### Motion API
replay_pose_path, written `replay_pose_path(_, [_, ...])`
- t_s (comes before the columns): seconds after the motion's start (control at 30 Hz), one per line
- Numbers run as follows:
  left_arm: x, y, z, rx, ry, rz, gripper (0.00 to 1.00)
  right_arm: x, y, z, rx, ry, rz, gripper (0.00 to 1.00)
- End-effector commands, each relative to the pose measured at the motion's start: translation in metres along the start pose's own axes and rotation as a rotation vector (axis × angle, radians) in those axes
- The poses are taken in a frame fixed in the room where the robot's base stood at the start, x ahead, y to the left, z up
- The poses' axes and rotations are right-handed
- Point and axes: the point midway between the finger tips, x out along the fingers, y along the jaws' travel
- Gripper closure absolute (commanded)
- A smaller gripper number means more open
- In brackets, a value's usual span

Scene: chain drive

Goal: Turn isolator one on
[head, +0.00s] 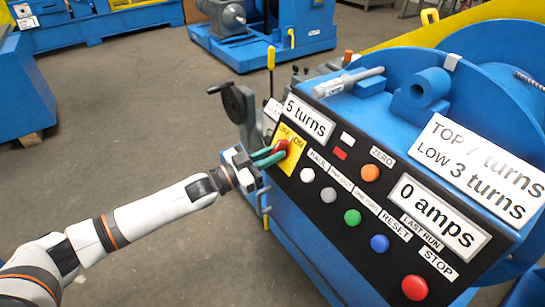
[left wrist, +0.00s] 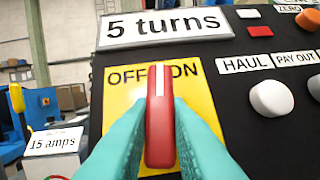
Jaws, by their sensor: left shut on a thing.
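The isolator is a red handle (left wrist: 160,130) with a white line, on a yellow plate (left wrist: 205,100) marked OFF and ON. In the left wrist view the handle stands upright, its white line pointing up between the two words. The red handle also shows in the head view (head: 281,148) on the yellow plate (head: 289,158) at the panel's left end. My left gripper (head: 273,157) reaches it from the left. Its green fingers, seen in the left wrist view (left wrist: 160,140), are shut on the handle, one on each side. My right gripper is not in view.
The black panel (head: 335,205) carries a "5 turns" display (head: 309,118), a "0 amps" display (head: 438,218), and several buttons, including a white HAUL knob (head: 307,175) and red STOP button (head: 415,288). A black handwheel (head: 236,103) stands just behind my left gripper. Open floor lies left.

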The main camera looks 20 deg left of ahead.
Motion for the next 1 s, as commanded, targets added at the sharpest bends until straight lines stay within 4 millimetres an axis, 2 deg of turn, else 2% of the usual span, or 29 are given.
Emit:
replay_pose_path(0.13, [0.0, 0.004, 0.002, 0.118, 0.004, -0.078, 1.0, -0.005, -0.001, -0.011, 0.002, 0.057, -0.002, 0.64])
replay_pose_path(0.63, [0.002, 0.007, 0.004, 0.437, 0.001, -0.307, 1.0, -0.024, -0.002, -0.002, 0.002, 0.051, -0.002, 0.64])
replay_pose_path(0.8, [0.002, 0.007, 0.003, 0.497, 0.001, -0.351, 1.0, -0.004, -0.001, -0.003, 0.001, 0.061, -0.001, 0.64])
replay_pose_path(1.0, [0.002, 0.007, 0.003, 0.533, 0.001, -0.376, 1.0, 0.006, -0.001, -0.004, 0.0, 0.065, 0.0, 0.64])
